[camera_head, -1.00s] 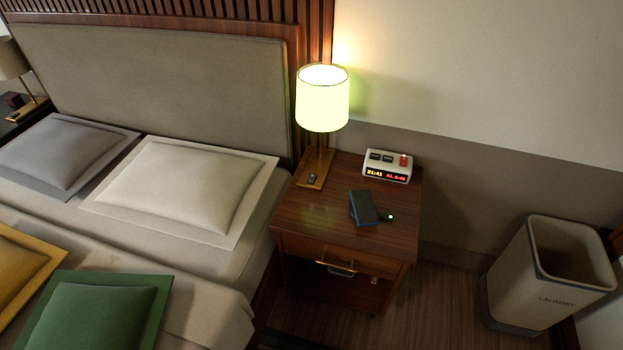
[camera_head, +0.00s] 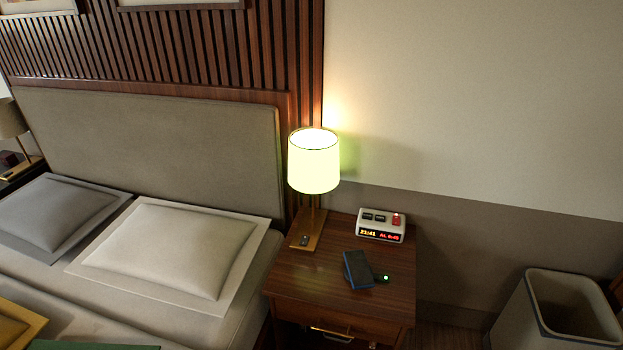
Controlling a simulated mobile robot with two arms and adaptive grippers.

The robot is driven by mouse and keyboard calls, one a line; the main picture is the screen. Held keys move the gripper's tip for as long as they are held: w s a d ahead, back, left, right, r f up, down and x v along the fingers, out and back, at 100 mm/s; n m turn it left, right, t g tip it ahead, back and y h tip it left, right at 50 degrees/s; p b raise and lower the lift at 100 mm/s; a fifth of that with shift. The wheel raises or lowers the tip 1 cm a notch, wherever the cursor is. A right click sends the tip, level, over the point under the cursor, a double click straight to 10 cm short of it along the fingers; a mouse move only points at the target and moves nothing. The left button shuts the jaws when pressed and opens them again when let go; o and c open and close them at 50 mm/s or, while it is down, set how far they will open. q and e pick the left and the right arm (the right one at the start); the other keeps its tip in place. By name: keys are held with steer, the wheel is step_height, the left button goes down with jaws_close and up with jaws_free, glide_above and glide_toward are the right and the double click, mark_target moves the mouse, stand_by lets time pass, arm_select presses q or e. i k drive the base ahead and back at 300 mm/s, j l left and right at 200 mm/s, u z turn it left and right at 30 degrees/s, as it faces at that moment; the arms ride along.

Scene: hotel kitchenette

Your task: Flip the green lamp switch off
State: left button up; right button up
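A lit table lamp (camera_head: 314,163) with a glowing, greenish-yellow shade stands on the back left of the wooden nightstand (camera_head: 330,291). Its brass base (camera_head: 316,238) carries a small dark switch (camera_head: 304,241) on the front left part. The switch is too small to tell which way it is tipped. A small green light (camera_head: 385,279) glows on the dark end of a thing beside a dark blue book-like object (camera_head: 358,269) on the nightstand. Neither of my grippers is in view.
A white alarm clock (camera_head: 382,225) with a red button stands at the nightstand's back right. The bed with a white pillow (camera_head: 170,248) is on the left. A laundry bin (camera_head: 560,312) stands on the floor at the right. Another lamp (camera_head: 14,125) is at the far left edge.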

mark_target(304, 240)
steer(key=i+l+u, duration=0.1)
steer(key=i+l, duration=0.85)
steer(key=l, duration=0.15)
steer(key=i+u, duration=0.05)
